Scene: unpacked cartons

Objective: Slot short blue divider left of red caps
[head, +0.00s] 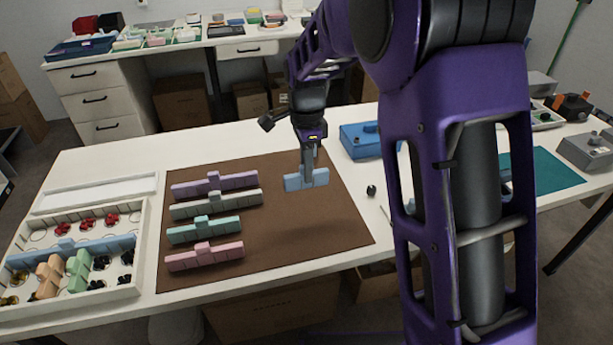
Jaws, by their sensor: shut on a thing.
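My gripper (308,174) is shut on a short light blue divider (321,177). It holds the divider over the right part of the brown mat (300,220); I cannot tell whether the divider touches the mat. The fingers hide the divider's middle. The white box (143,230) stands at the left of the table, apart from my gripper. Red caps (87,223) lie in its back row in several places. A long blue divider (40,254) runs across the box. An orange divider (49,275) and a green divider (79,270) stand in the front half, with black caps (101,262) to the right.
Purple, grey-green, mint and pink dividers (214,184) (215,204) (204,229) (204,255) lie on the mat's left, between box and gripper. A blue case (358,141) and a small black knob (371,191) are to the right. A white tray (100,192) lies behind the box.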

